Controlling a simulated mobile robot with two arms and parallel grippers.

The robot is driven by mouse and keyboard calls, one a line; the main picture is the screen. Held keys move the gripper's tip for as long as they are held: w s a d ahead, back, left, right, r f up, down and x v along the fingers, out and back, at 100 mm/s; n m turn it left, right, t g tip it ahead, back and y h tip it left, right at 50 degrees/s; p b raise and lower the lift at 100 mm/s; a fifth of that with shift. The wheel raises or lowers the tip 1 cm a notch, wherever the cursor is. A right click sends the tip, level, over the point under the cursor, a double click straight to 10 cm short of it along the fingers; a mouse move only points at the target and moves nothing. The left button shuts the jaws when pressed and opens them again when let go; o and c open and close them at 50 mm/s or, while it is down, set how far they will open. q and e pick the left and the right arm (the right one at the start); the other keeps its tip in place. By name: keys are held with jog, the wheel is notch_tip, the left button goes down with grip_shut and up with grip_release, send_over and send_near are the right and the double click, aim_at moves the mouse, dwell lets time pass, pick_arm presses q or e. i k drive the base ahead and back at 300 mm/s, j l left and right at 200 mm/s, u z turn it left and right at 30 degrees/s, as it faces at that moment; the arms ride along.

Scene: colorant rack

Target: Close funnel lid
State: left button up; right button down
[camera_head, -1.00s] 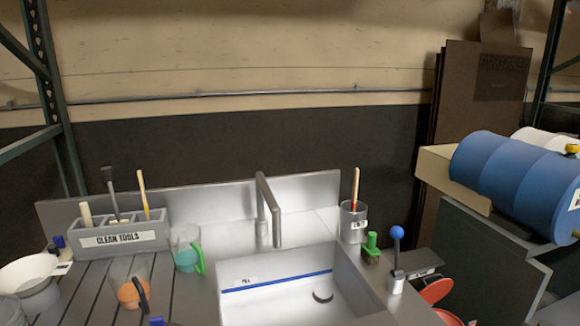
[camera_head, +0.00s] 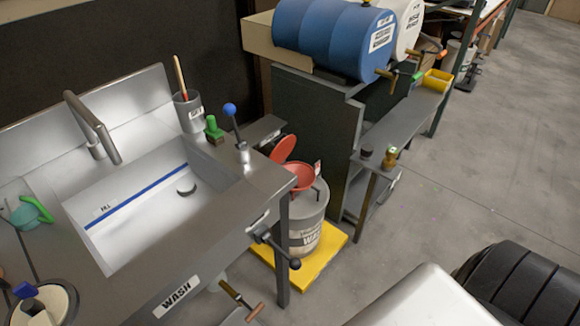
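A red funnel (camera_head: 300,176) sits on top of a grey waste drum (camera_head: 306,222), right of the sink bench in the head view. Its round red lid (camera_head: 284,149) stands tilted up at the back left of the funnel, so the funnel is open. The drum stands on a yellow base (camera_head: 334,243) on the floor. Neither of my grippers is in view.
The steel sink bench (camera_head: 222,226) is left of the drum, with a lever (camera_head: 272,250) at its front corner. Behind are a blue drum (camera_head: 335,38) and a shelf (camera_head: 405,122) with taps. Grey floor (camera_head: 460,175) is clear to the right.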

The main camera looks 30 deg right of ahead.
aim_at(279, 155)
jog(key=u, duration=0.35)
jog(key=l+u, duration=0.5)
jog(key=k+l+u, duration=0.15)
jog(key=l+u, duration=0.3)
jog(key=l, duration=0.15)
